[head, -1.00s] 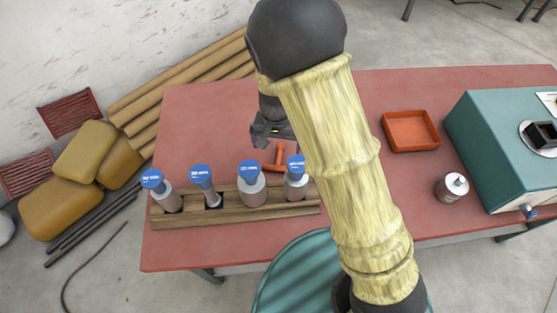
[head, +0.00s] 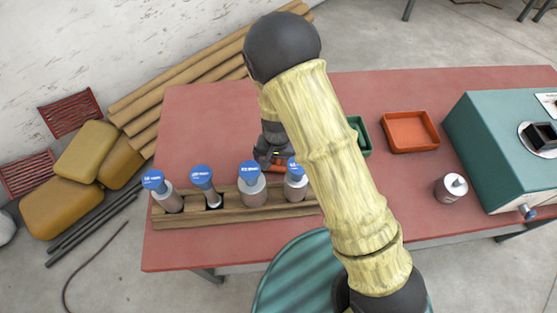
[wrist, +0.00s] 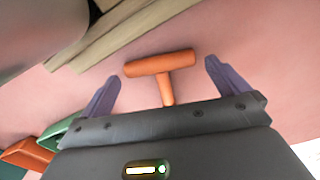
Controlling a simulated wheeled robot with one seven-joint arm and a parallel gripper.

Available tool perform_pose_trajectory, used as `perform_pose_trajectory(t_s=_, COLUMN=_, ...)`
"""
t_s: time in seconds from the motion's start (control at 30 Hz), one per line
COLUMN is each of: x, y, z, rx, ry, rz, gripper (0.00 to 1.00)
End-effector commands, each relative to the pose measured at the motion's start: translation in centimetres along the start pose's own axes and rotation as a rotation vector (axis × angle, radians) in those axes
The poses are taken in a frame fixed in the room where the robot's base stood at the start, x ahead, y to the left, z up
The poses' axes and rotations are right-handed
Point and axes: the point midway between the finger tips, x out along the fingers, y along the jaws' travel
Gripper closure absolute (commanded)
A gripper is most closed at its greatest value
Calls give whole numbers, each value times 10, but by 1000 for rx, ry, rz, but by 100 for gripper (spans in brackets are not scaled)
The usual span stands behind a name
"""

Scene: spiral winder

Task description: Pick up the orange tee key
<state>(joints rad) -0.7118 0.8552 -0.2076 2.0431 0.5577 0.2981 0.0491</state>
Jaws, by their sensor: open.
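The orange tee key (wrist: 160,64) lies on the red table. In the wrist view its crossbar and the upper part of its stem show between my two fingers, and the rest of the stem is hidden behind the gripper body. My gripper (wrist: 162,78) is open, with one finger on each side of the key and a visible gap to both. In the head view my gripper (head: 268,160) is low over the table behind the wooden rack, and only a bit of the orange key (head: 277,169) shows beside it.
A wooden rack (head: 235,211) with several blue-topped bottles stands just in front of my gripper. A green tray (head: 364,138), an orange tray (head: 410,132), a white-topped can (head: 451,188) and a teal machine (head: 483,150) are to the right. The table's back left is clear.

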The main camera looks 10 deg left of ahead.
Motion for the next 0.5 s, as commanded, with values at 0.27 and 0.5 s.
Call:
perform_pose_trajectory(t_s=0.27, x=14, y=0, z=0, rx=0, ry=1, rz=-1, gripper=0)
perform_pose_trajectory(t_s=0.5, x=14, y=0, z=0, rx=0, ry=1, rz=-1, gripper=0)
